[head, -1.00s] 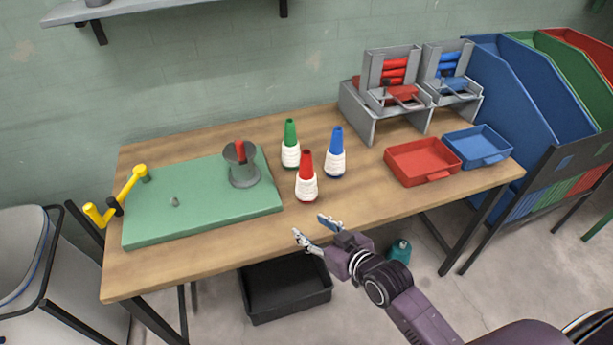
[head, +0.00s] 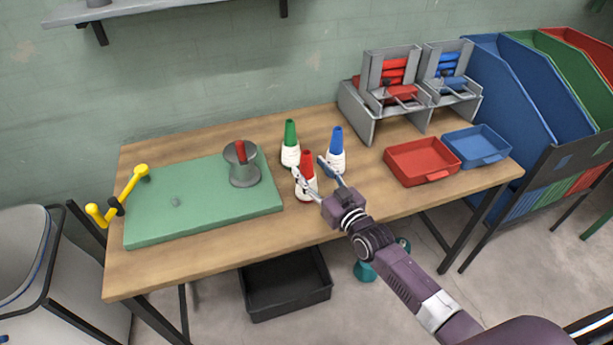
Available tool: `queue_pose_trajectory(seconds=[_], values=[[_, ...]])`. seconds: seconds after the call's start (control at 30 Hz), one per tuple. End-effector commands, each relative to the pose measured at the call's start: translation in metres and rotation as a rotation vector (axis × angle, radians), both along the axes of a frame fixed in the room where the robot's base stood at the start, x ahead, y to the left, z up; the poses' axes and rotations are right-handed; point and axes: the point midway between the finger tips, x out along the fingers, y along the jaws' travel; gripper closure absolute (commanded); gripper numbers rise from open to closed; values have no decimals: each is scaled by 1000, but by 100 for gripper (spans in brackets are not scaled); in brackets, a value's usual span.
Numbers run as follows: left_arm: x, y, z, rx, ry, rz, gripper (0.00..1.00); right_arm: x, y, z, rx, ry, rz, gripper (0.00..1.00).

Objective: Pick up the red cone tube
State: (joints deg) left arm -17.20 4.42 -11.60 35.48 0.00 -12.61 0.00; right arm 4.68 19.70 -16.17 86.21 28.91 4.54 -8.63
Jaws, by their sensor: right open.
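The red cone tube (head: 307,163) stands upright on the wooden table, with white yarn around its lower part. My right gripper (head: 308,166) is open at the red cone, one finger showing on its left and the other on its right. The fingers partly hide the white yarn. I cannot tell whether they touch it. A green cone tube (head: 290,133) with white yarn stands behind it to the left. A blue cone tube (head: 337,140) with white yarn stands behind it to the right, close to my right finger. My left gripper is not in view.
A red tray (head: 408,174) and a blue tray (head: 472,157) sit at right, before grey racks (head: 358,121). The table front (head: 240,250) is clear.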

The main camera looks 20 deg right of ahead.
Motion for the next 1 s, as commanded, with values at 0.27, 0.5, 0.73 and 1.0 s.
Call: queue_pose_trajectory(seconds=[0.27, 0.5, 0.73, 1.0], values=[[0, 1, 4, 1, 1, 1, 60, 27, 6, -1, 0, 0, 0, 52], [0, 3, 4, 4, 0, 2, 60, 27, 6, -1, 0, 1, 0, 53], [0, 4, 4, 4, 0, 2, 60, 27, 6, -1, 0, 1, 0, 79], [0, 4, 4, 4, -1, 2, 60, 27, 6, -1, 0, 1, 0, 97]])
